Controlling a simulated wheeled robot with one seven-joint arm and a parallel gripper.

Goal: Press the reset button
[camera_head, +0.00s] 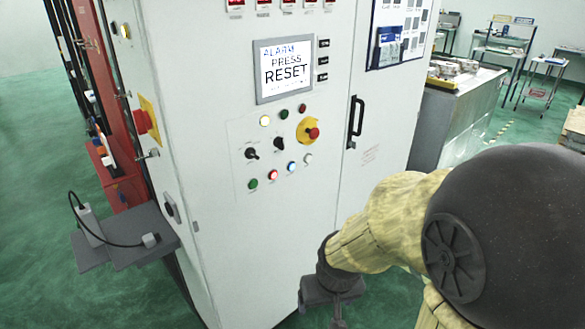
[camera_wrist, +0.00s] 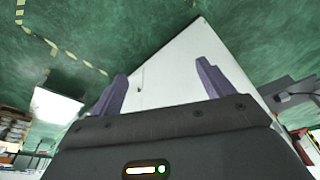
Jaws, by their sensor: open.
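The white control cabinet (camera_head: 300,215) stands in front of me in the head view. Its screen (camera_head: 284,69) reads "ALARM PRESS RESET". Below it, the bottom button row holds a green button (camera_head: 253,184), a lit red button (camera_head: 272,175), a blue button (camera_head: 291,167) and a white button (camera_head: 308,158). I cannot read which one is labelled reset. My gripper (camera_wrist: 160,80) is open and empty in the wrist view, with the cabinet's white surface beyond its fingers. In the head view it hangs low, below and right of the buttons, apart from them.
A red emergency stop (camera_head: 312,133) on yellow and black selector switches (camera_head: 252,154) sit above the button row. A black door handle (camera_head: 355,122) sticks out at right. A grey shelf (camera_head: 135,235) juts out at left. A metal bench (camera_head: 455,115) stands behind right.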

